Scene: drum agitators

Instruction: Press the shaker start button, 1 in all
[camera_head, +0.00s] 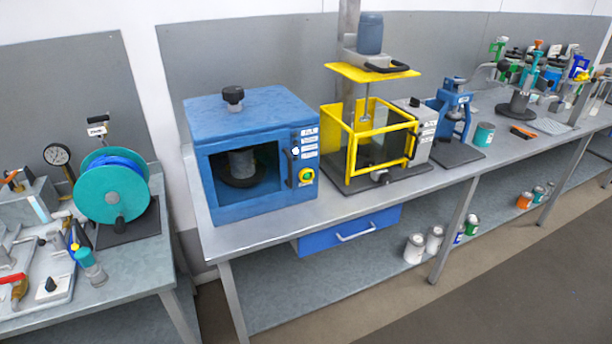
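A blue box-shaped machine (250,114), which looks like the shaker, stands on the left part of the long grey bench. A black knob (233,95) is on its top. Its front opening shows a dark round clamp holding a grey cylinder (242,162). The narrow panel right of the opening has several small white labels and, low down, a round green button with a yellow surround (306,175). The button faces the front and nothing covers it. Neither of my grippers is in the head view.
Right of the blue machine on the bench (330,204) stand a yellow-framed mixer (350,139) and a blue press (455,105). A separate bench at left carries a teal hose reel (108,188). A blue drawer (349,231) hangs under the bench. The floor in front is clear.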

